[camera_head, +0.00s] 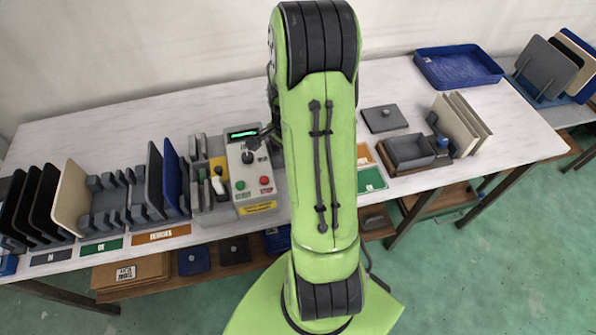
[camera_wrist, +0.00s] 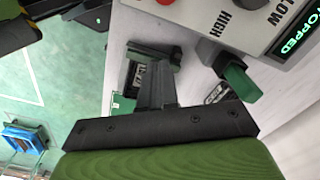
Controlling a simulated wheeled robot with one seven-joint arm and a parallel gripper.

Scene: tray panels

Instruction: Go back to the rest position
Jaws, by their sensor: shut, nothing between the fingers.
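My gripper (camera_wrist: 154,68) shows in the wrist view as dark grey fingers beyond a black bracket. The fingers are together with nothing between them. They are beside a grey control box (camera_wrist: 205,15), whose printed words HIGH and LOW and a lit green display are in view. They appear apart from the box. In the head view my green arm rises in the middle, just right of the same control box (camera_head: 249,180). The arm hides most of my gripper there.
A long white table (camera_head: 130,115) carries upright panels in racks (camera_head: 105,200) on the left. A blue tray (camera_head: 457,67), a grey open box (camera_head: 409,151) and beige panels (camera_head: 456,126) stand on the right. Bare tabletop lies along the back left.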

